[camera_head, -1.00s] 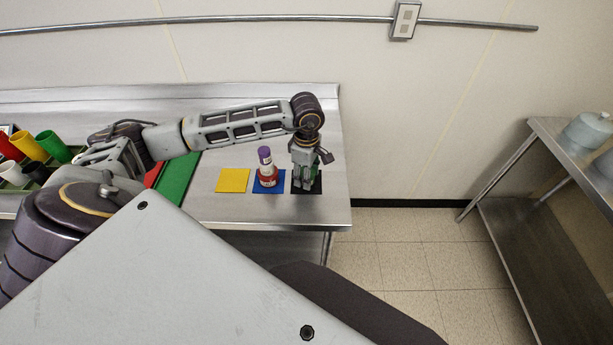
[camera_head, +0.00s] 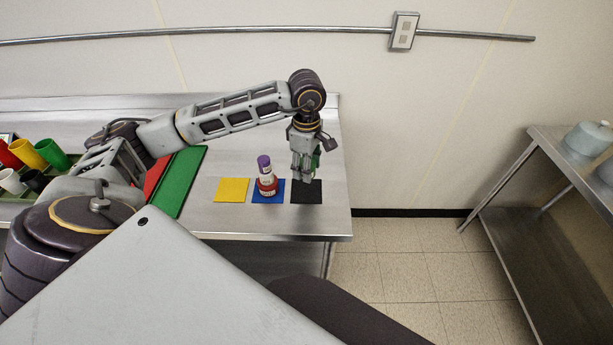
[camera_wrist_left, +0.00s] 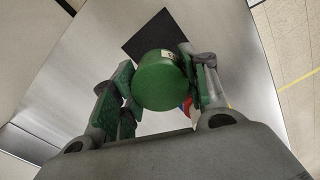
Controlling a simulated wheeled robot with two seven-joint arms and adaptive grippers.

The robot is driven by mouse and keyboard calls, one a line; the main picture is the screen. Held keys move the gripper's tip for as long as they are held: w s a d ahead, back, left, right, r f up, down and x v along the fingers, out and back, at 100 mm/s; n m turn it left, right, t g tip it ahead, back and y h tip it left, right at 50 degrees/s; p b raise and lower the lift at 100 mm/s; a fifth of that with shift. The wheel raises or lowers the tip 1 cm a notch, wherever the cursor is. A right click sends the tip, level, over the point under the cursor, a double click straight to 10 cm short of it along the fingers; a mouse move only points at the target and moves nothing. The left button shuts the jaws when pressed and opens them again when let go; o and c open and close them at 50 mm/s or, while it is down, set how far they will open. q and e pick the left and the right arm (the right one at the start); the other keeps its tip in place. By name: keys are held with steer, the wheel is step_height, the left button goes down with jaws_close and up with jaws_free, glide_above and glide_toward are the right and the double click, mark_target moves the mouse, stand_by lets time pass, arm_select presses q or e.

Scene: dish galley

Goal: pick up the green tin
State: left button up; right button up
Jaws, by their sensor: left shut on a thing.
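The green tin (camera_wrist_left: 160,82) is between the fingers of my left gripper (camera_wrist_left: 163,88) in the left wrist view, with its round end facing the camera. A white label patch shows at its edge. In the head view my left gripper (camera_head: 303,177) is shut on the tin, and only a narrow strip of green (camera_head: 316,160) shows beside the fingers. The gripper is above the black square (camera_head: 308,193), which is bare in view. My right gripper is not in view.
A red tin (camera_head: 267,187) with a white, purple-topped container (camera_head: 265,168) on it stands on the blue square (camera_head: 260,196), just left of my gripper. A yellow square (camera_head: 232,190) is empty. Coloured cups and red and green mats are at left. A steel shelf (camera_head: 548,150) stands at right.

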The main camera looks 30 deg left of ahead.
arm_select(q)
steer(key=shift+r, duration=1.25)
